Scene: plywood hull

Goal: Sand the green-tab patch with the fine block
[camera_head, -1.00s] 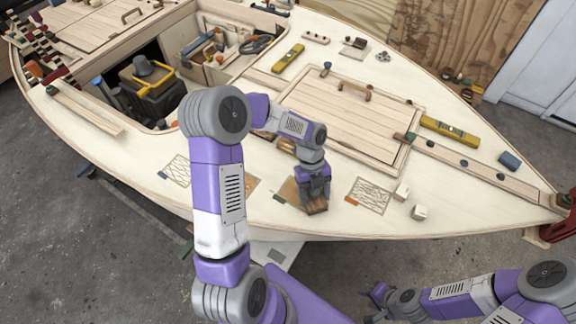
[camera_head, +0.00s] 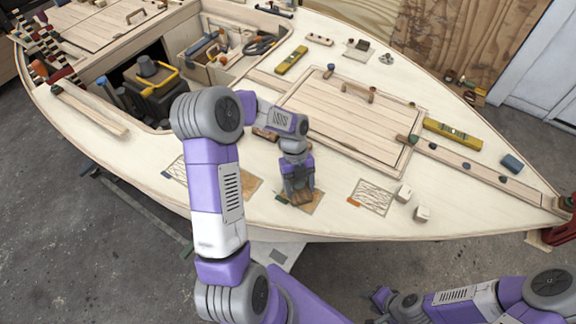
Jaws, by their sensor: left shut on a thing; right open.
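My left gripper (camera_head: 301,190) points down and is shut on a small brown block (camera_head: 301,198), likely the fine block. The block is on or just above a plain tan patch (camera_head: 317,203) near the hull's front edge. A small green tab (camera_head: 281,200) shows at that patch's left corner; the gripper and block hide much of the patch. My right gripper (camera_head: 379,302) is open and empty, low in the picture, off the hull's front edge.
A raised hatch (camera_head: 345,120) with a handle stands behind. An open well with tools lies further left.

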